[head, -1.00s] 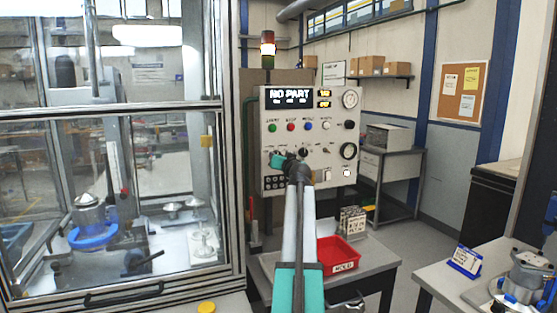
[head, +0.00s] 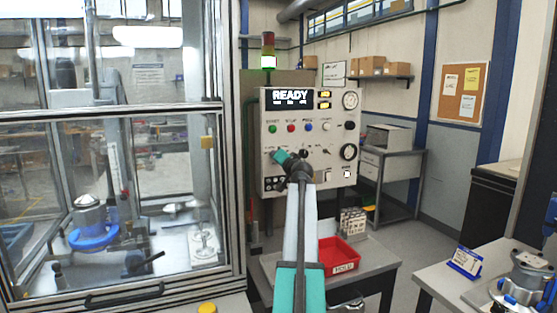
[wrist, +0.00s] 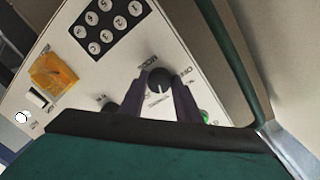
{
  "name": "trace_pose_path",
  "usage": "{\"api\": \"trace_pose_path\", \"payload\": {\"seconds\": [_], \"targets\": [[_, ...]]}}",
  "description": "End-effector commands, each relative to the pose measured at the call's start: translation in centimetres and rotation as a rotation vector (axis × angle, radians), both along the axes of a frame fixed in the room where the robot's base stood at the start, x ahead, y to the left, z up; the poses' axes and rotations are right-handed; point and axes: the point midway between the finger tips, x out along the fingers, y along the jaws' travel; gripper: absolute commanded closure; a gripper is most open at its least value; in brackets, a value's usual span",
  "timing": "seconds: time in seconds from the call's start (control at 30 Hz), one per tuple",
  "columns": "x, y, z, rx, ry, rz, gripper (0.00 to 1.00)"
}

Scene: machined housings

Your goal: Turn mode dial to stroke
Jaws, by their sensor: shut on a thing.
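The mode dial (wrist: 158,78) is a dark round knob on the pale control panel. In the wrist view it sits between the two dark fingers of my gripper (wrist: 157,90), which is shut on it. In the head view my teal gripper (head: 282,158) is against the lower left of the panel (head: 335,135) and hides the dial. The panel's display (head: 290,97) reads READY.
A keypad (wrist: 108,22) and an orange part (wrist: 53,70) lie near the dial. Coloured buttons sit above my gripper in the head view. A glazed machine enclosure (head: 232,200) stands at the left. A red bin (head: 338,255) sits on the table below the panel.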

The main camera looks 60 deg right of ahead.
Motion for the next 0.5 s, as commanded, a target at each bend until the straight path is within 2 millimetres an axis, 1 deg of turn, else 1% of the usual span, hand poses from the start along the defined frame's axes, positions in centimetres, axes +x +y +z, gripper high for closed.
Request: {"api": "trace_pose_path", "payload": {"seconds": [0.2,0.23,0.3,0.33,0.5], "targets": [[0.06,0.01,0.15,-0.003,-0.002,0.0,0.92],[0.05,0.0,0.16,-0.003,-0.002,0.0,0.67],[0.04,-0.01,0.15,-0.003,-0.002,0.0,0.55],[0.04,-0.01,0.13,-0.002,-0.001,-0.001,0.51],[0.0,-0.02,0.08,-0.002,0.0,0.0,0.51]]}}
